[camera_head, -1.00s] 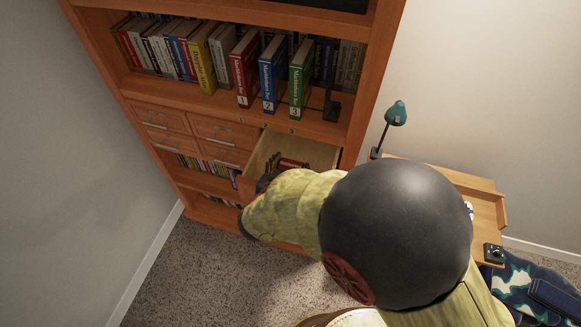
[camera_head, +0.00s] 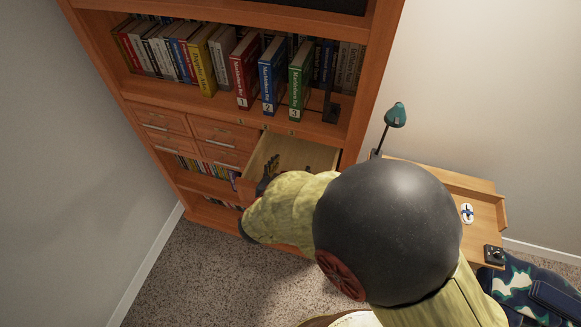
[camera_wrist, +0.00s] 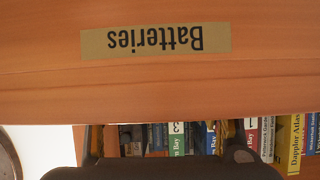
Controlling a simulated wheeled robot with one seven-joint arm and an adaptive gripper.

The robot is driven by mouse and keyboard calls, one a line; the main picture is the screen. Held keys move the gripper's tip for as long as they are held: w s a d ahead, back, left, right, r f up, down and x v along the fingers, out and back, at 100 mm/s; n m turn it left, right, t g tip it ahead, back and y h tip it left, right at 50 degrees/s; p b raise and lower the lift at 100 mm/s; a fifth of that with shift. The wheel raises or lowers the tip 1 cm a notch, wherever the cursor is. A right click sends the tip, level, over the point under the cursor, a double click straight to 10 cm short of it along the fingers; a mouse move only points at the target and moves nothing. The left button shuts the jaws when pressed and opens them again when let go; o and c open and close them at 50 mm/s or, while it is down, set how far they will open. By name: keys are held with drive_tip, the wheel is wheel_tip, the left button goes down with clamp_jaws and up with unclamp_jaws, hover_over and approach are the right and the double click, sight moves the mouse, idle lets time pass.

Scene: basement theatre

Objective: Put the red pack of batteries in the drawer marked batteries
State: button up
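The pulled-out drawer (camera_head: 310,152) is in the right column of the wooden shelf unit in the head view. In the wrist view its front (camera_wrist: 260,75) carries a tan label (camera_wrist: 155,40) reading "Batteries", upside down. My gripper (camera_head: 268,172) is at the drawer's front left, with dark finger parts over the opening. My arm hides much of it and the drawer's near part. Its dark body (camera_wrist: 165,168) fills the bottom of the wrist view, fingertips unclear. The red battery pack is not visible now in either view. The visible drawer floor looks bare.
Shut drawers (camera_head: 225,133) are to the left of the open one. Books (camera_head: 245,70) stand on the shelf above. A small wooden table (camera_head: 485,212) with a green lamp (camera_head: 396,114) and a white-and-blue item (camera_head: 467,213) is at the right. Carpet is clear at lower left.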

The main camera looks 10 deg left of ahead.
drive_tip(key=shift+o, duration=0.6)
drive_tip(key=shift+s+d+f, duration=0.2)
drive_tip(key=shift+s+f, duration=0.05)
drive_tip(key=shift+f, duration=0.35)
drive_tip(key=shift+r, duration=0.1)
drive_tip(key=shift+a+r, duration=0.1)
drive_tip(key=shift+r, duration=0.2)
drive_tip(key=r+p+v, duration=0.1)
drive_tip(key=p+v, duration=0.2)
drive_tip(key=v, duration=0.9)
drive_tip(key=shift+w, duration=0.3)
drive_tip(key=shift+a+r, duration=0.15)
drive_tip(key=shift+r, duration=0.05)
